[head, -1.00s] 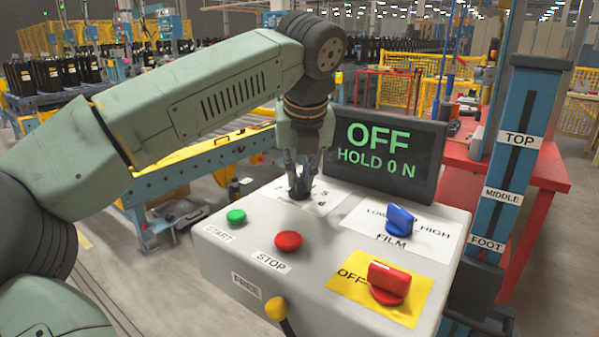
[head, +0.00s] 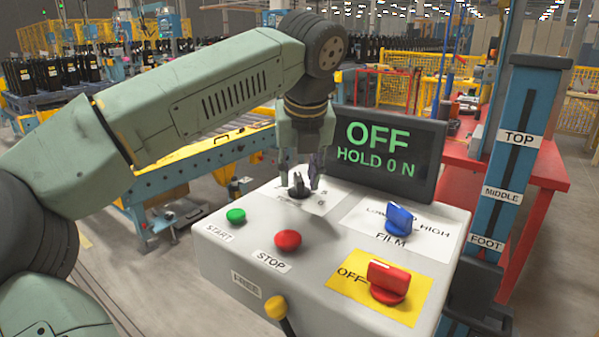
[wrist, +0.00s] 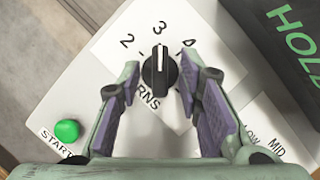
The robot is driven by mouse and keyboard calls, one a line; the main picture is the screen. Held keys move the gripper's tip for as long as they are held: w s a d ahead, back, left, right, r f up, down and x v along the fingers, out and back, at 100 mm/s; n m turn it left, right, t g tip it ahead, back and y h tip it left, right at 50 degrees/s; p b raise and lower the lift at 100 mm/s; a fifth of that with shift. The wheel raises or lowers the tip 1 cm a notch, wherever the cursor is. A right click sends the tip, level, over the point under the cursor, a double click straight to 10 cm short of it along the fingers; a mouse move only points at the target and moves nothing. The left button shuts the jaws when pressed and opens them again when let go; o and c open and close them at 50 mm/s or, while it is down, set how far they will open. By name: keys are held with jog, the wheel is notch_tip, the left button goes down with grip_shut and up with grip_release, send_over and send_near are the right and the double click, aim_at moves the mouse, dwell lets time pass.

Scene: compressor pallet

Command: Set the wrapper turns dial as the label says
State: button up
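The wrapper turns dial (wrist: 160,72) is a black knob on a white label plate with the numbers 2, 3, 4 legible around it. Its white pointer line points at the 3. In the head view the dial (head: 299,187) shows on the panel's back left. My gripper (head: 301,178) is open above the dial. In the wrist view the fingers of my gripper (wrist: 159,82) stand on both sides of the dial, apart from it. The lower part of the plate's lettering is partly hidden by the fingers. I cannot see a label stating the required turns.
The panel (head: 225,262) also holds a green START button (head: 236,216), a red STOP button (head: 288,240), a blue FILM knob (head: 399,219) and a red OFF switch (head: 388,279). A display (head: 386,152) behind reads OFF, HOLD 0 N. A blue column (head: 515,160) stands right.

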jog(key=shift+r, duration=0.1)
jog(key=v, duration=1.1)
jog(key=shift+s+r, duration=0.25)
jog(key=shift+r, duration=0.05)
